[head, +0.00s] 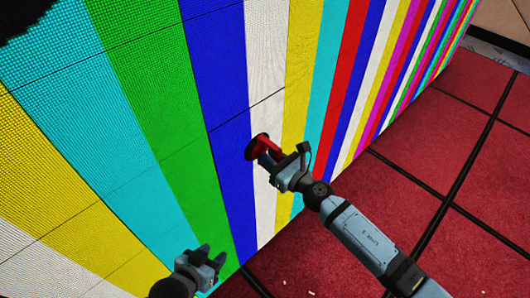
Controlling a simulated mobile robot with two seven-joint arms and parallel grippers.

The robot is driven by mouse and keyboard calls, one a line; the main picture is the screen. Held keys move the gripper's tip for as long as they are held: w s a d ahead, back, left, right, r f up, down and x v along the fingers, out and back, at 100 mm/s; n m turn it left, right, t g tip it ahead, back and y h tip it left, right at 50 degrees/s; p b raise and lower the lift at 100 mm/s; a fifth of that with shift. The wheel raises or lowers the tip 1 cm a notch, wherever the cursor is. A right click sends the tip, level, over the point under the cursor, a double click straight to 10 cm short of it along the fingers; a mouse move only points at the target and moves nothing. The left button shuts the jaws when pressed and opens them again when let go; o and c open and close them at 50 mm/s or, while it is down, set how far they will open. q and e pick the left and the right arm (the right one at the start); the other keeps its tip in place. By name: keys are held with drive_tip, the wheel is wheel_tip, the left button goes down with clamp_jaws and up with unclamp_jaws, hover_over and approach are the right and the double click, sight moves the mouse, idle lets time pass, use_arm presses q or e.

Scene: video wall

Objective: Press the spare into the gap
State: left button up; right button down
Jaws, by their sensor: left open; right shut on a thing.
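The video wall (140,120) shows bright vertical colour stripes and is split into panels by thin dark seams. My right gripper (280,163) is shut on a red tool (268,147) with a round dark red end. The round end is at the wall face, over the white stripe by the blue one; I cannot tell whether it touches. A darker seam (247,112) runs just above the tool. My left gripper (212,254) is open and empty, low in front of the green stripe.
A black patch with a ragged edge (25,15) fills the top left corner. The red floor (430,140) with black lines is mostly clear on the right. A few small pale bits (284,283) lie on the floor near the wall's foot.

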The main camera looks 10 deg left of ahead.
drive_tip(key=shift+v, duration=2.95)
drive_tip(key=shift+r, duration=0.1)
drive_tip(key=c, duration=1.6)
unclamp_jaws()
drive_tip(key=shift+c, duration=0.2)
clamp_jaws()
